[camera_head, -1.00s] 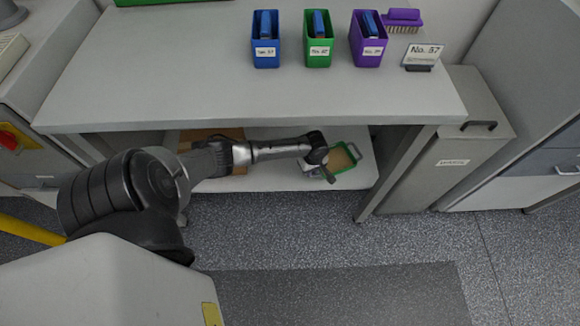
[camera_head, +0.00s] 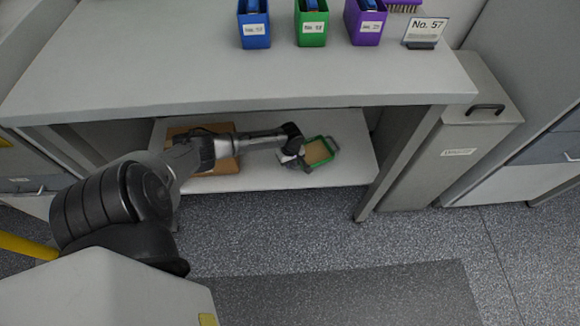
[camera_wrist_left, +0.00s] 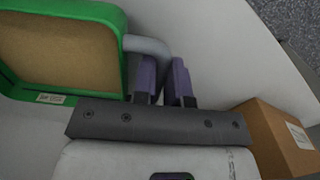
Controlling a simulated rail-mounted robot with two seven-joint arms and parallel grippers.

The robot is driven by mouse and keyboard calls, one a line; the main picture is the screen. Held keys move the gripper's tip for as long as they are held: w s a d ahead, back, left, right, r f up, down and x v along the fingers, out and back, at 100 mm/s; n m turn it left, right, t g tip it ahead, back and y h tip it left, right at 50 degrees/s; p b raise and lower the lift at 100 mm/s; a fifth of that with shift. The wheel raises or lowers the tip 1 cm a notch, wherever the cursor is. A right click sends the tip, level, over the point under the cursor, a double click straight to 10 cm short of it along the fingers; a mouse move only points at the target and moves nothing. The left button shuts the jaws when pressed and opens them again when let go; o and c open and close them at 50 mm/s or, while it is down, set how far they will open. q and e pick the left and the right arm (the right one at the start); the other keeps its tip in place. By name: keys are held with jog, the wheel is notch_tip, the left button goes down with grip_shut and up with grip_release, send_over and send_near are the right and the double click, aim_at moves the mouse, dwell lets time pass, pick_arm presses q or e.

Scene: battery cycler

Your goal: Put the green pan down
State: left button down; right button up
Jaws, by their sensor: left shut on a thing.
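The green pan (camera_head: 318,151) has a green rim, a tan inside and grey handles. It is at the lower shelf (camera_head: 352,160) under the table, towards the shelf's right part. My left gripper (camera_head: 296,158) is at the pan's left side. In the left wrist view the pan (camera_wrist_left: 62,50) fills the upper left, with a small label on its rim. There my left gripper (camera_wrist_left: 165,82) has its purple fingers shut on the pan's grey handle (camera_wrist_left: 148,46). I cannot tell whether the pan's underside touches the shelf. My right gripper is not in view.
A cardboard box (camera_head: 222,165) lies on the shelf's left part, near my left arm. The tabletop (camera_head: 200,75) is above, with blue, green and purple bins at its back. A grey bin (camera_head: 445,150) stands right of the table.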

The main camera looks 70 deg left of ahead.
pick_arm(q)
jog(key=shift+f, duration=0.8)
jog(key=shift+r, duration=0.1)
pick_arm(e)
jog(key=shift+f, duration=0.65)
pick_arm(q)
jog(key=c, duration=1.2)
grip_release()
jog(key=shift+o, duration=0.2)
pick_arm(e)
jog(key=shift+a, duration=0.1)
